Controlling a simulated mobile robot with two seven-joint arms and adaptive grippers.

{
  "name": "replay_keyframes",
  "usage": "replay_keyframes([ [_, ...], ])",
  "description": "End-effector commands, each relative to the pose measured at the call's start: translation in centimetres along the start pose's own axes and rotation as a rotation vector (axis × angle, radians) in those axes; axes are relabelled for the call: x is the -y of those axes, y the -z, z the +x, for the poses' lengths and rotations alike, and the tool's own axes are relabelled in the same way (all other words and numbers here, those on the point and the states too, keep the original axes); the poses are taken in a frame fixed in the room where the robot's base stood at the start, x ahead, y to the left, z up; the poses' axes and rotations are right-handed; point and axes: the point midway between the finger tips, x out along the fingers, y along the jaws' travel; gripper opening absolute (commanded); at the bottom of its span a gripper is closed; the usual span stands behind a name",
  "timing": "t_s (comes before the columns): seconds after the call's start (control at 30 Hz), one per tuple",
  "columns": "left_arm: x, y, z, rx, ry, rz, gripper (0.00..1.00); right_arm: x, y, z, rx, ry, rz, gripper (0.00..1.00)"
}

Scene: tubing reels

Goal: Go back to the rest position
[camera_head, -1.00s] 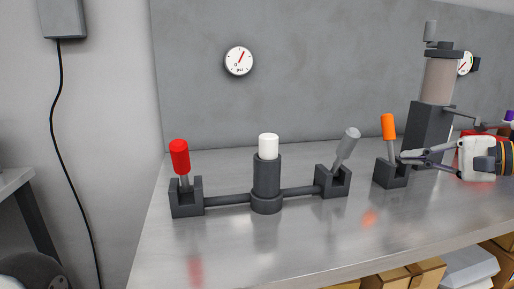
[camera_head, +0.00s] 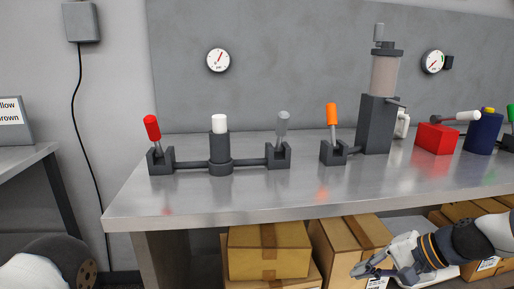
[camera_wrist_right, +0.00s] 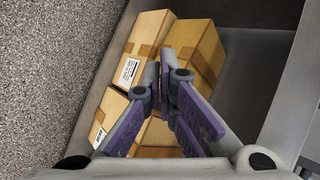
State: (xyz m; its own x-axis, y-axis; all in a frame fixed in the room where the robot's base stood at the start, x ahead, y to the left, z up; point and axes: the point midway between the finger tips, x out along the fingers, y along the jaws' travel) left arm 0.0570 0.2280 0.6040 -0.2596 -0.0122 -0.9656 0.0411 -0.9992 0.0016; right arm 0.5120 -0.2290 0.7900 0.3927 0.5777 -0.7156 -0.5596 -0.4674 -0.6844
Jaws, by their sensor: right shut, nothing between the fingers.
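My right gripper (camera_head: 372,268) is low in front of the bench (camera_head: 240,204), below its top edge, with the boxes on the shelf behind it. In the right wrist view the fingers of my right gripper (camera_wrist_right: 165,75) point down toward the cardboard boxes (camera_wrist_right: 195,45). The fingers are shut with nothing between them. My left gripper does not show; only a rounded part of my own body is at the lower left of the head view.
On the bench stand a red-handled lever (camera_head: 152,128), a white-capped post (camera_head: 219,125), a grey lever (camera_head: 283,128), an orange lever (camera_head: 332,115), a tall cylinder unit (camera_head: 377,125), a red block (camera_head: 436,138) and a blue canister (camera_head: 483,132).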

Motion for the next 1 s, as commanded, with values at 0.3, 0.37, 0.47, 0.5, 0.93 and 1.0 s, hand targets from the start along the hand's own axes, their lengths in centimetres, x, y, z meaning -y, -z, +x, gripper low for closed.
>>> replay_keyframes([
  [0.3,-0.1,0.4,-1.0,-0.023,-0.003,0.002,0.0,-23.9,-19.2,5.8,0.155,-0.578,-0.288,0.0],
  [0.37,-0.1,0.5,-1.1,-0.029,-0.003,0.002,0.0,-27.9,-22.6,4.0,0.196,-0.666,-0.365,0.0],
  [0.47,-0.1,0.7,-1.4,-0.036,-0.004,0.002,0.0,-32.6,-27.0,0.3,0.265,-0.777,-0.49,0.0],
  [0.5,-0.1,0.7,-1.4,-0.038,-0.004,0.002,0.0,-33.9,-28.3,-1.2,0.287,-0.808,-0.531,0.0],
  [0.93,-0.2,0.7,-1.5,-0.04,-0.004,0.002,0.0,-36.1,-30.7,-4.7,0.339,-0.868,-0.634,0.0],
  [1.0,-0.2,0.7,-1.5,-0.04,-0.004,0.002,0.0,-36.0,-30.7,-4.7,0.338,-0.868,-0.633,0.0],
])
